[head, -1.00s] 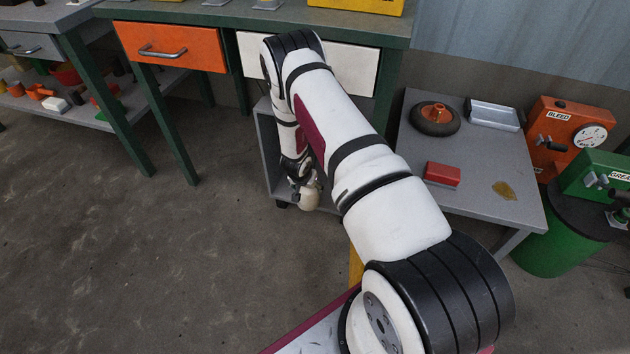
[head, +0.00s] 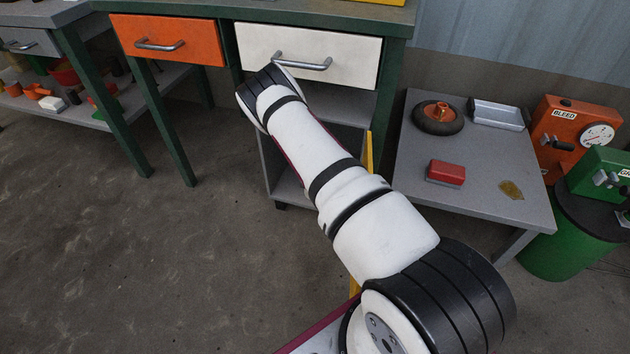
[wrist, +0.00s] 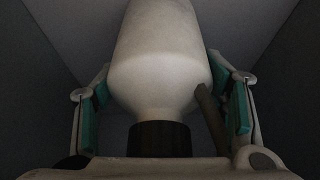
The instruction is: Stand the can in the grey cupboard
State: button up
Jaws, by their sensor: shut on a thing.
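The can (wrist: 158,70) is a cream, rounded body with a black cap and a thin brown part at its right side. It shows in the wrist view between the teal-padded fingers of my gripper (wrist: 160,82), which is shut on it. Dark grey panels surround it there, apparently the inside of the cupboard. The grey cupboard (head: 266,158) stands open-fronted beneath the white drawer in the head view. My arm covers much of its opening and hides the gripper and can in that view. I cannot tell whether the can touches the cupboard floor.
A white drawer (head: 308,56) and an orange drawer (head: 168,40) are above. A yellow upright edge (head: 369,152) is at the cupboard's right. The grey side table (head: 480,215) holds a red block (head: 445,172), a wheel (head: 438,117) and a metal tray (head: 497,114). Open floor lies left.

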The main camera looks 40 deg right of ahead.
jog(key=shift+f, duration=0.1)
jog(key=o, duration=1.8)
jog(key=shift+c, duration=0.2)
jog(key=p+v, duration=0.4)
jog(key=v, duration=0.8)
jog(key=shift+p, duration=0.3)
